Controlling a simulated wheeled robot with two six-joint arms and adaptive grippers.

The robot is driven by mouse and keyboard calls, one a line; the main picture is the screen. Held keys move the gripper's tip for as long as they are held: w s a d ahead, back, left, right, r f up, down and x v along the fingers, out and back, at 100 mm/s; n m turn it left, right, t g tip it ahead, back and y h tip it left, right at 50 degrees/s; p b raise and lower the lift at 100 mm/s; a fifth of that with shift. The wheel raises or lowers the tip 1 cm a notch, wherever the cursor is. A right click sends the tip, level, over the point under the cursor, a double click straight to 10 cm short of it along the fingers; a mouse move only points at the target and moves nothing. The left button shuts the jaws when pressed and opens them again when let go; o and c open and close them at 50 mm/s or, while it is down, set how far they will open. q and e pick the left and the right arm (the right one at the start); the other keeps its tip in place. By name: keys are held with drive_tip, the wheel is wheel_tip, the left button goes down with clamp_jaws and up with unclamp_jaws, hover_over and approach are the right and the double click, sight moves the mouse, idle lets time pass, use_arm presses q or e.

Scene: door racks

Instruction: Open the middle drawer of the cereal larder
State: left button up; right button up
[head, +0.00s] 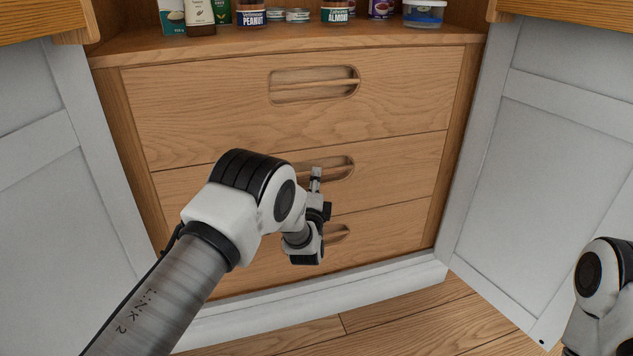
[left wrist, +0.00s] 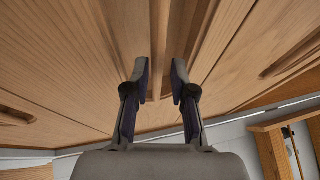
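The cereal larder has three wooden drawers, all flush with the front. The middle drawer (head: 408,158) has an oval recessed pull with a bar (head: 338,166), partly hidden by my left gripper. My left gripper (head: 316,178) is in front of this pull, its fingers pointing at it. In the left wrist view the fingers (left wrist: 158,68) are spread apart, with the pull's bar (left wrist: 157,88) showing between them. Neither finger clearly touches the bar. My right gripper is outside the views; only part of the right arm shows at the lower right.
The top drawer (head: 200,105) is above and the bottom drawer (head: 395,240) below, its pull partly hidden by my gripper. White doors stand open at left (head: 35,190) and right (head: 550,150). Jars and packets stand on the shelf (head: 350,36). The wooden floor (head: 430,318) ahead is clear.

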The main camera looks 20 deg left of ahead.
use_arm(q)
drive_tip(key=x, duration=0.2)
drive_tip(key=shift+w+f+b, duration=0.2)
drive_tip(key=shift+w+b, duration=0.2)
drive_tip(key=shift+w, duration=0.05)
drive_tip(key=shift+w+r, duration=0.2)
drive_tip(key=shift+w, duration=0.05)
clamp_jaws()
drive_tip(key=shift+s, duration=0.1)
